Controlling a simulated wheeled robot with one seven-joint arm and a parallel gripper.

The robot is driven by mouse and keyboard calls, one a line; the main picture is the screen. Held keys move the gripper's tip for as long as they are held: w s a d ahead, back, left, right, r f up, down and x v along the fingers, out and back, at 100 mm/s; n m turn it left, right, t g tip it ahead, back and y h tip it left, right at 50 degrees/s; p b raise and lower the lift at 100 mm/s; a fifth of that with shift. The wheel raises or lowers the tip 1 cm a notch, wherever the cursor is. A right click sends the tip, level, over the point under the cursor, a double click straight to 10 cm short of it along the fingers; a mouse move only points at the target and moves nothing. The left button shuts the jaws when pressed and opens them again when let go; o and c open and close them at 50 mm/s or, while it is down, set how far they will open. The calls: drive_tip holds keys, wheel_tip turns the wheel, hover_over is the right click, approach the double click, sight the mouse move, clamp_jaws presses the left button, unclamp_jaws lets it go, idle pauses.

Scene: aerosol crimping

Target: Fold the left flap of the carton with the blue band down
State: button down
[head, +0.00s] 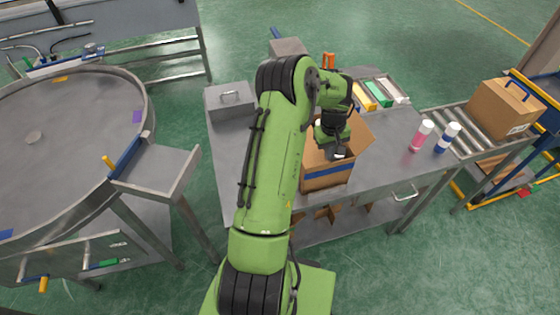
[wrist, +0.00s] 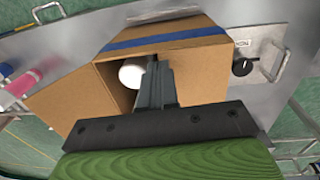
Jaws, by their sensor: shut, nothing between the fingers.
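The brown carton with the blue band (head: 326,181) stands on the grey table, partly hidden behind my arm in the head view. In the wrist view the carton (wrist: 170,54) shows its blue band (wrist: 165,38) and an open part of its top, with a white round thing (wrist: 132,75) inside. One flap (wrist: 68,105) sticks outward; it lies on the carton's right in the head view (head: 357,130). The left flap's position cannot be made out clearly behind my arm and gripper. My gripper (wrist: 153,68) is shut and empty, its fingers over the carton's top.
A pink can (head: 421,136) and a blue-and-white can (head: 447,138) stand right of the carton. A grey box (head: 229,102) is at the table's left, and a tray of coloured items (head: 378,94) is behind. Another carton (head: 502,108) stands on the roller conveyor (head: 463,122).

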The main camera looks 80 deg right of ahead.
drive_tip(key=shift+s+d+f+t, duration=0.1)
drive_tip(key=shift+s+f+t, duration=0.05)
drive_tip(key=shift+f+t, duration=0.3)
drive_tip(key=shift+y, duration=0.3)
